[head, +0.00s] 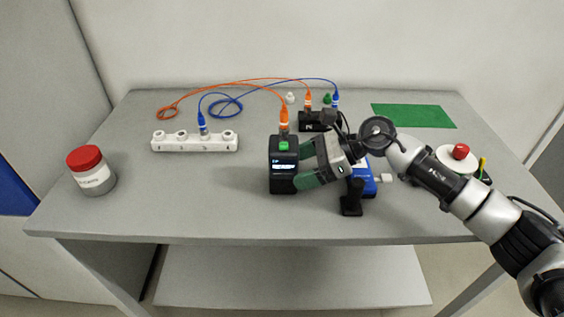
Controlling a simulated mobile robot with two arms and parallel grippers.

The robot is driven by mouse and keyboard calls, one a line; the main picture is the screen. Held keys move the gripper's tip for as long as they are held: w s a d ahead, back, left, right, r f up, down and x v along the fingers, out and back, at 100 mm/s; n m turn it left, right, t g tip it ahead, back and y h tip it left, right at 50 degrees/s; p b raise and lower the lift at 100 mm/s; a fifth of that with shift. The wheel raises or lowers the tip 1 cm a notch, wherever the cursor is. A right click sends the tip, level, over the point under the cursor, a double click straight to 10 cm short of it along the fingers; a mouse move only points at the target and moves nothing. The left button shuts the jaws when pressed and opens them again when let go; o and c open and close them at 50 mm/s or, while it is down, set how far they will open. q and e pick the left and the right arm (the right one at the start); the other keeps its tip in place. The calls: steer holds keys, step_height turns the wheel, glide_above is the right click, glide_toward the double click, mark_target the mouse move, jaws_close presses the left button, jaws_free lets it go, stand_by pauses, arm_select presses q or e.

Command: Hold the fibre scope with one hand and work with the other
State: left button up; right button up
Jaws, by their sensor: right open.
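A dark box-shaped device (284,183) with a small lit screen and a green button stands mid-table; an orange connector (284,118) sits at its back end. A blue item (367,186) with a white tip and a black handle-like part (351,200) is to the right, partly hidden by my right arm. I cannot tell for certain which of these is the fibre scope. My right gripper (302,165) is open, its green-padded fingers pointing left at the dark device's right side. Whether they touch it is unclear. My left gripper is not in view.
A white strip (190,144) with several ports holds a blue connector (202,124). Orange (230,84) and blue (225,108) cables loop behind, toward a black block (312,126). A red-lidded jar (92,172) stands left, a green mat (414,116) back right, a red button (461,151) right.

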mark_target(289, 172)
steer(key=shift+b+x, duration=0.6)
steer(key=shift+x, duration=0.6)
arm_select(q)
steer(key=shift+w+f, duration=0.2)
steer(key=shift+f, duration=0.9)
arm_select(e)
steer(key=shift+a+f, duration=0.25)
steer(key=shift+a, duration=0.35)
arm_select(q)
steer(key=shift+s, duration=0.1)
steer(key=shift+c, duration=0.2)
arm_select(e)
steer(key=c, duration=0.4)
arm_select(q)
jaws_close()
